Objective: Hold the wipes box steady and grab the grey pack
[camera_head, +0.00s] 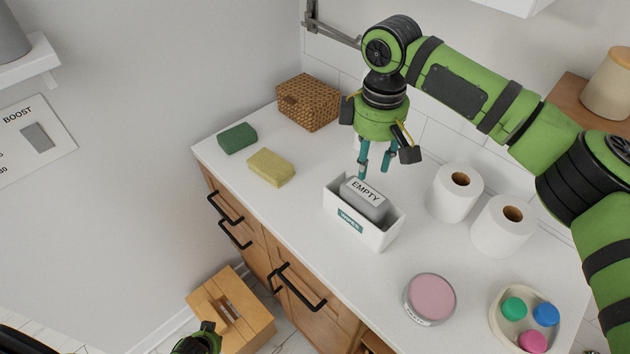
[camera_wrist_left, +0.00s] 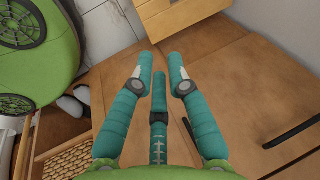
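The white wipes box (camera_head: 372,232) with a teal label stands open-topped on the white counter. The grey pack (camera_head: 374,210), labelled EMPTY, sits in it with its top above the rim. My right gripper (camera_head: 375,172) points down at the pack's far side, teal fingers apart and empty. Whether a fingertip touches the pack is unclear. My left gripper (camera_wrist_left: 160,72) has its fingers spread with nothing between them, over wooden fronts in the left wrist view. In the head view only a small part of it shows at the bottom edge, below the counter. Neither gripper holds the box.
Two paper rolls (camera_head: 455,192) stand right of the box. A pink-topped tub (camera_head: 431,298) and a tray (camera_head: 497,322) of coloured caps are nearer. A green sponge (camera_head: 237,138), yellow sponge (camera_head: 270,167) and wicker basket (camera_head: 308,102) lie left. Black drawer handles (camera_head: 300,288) stick out below.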

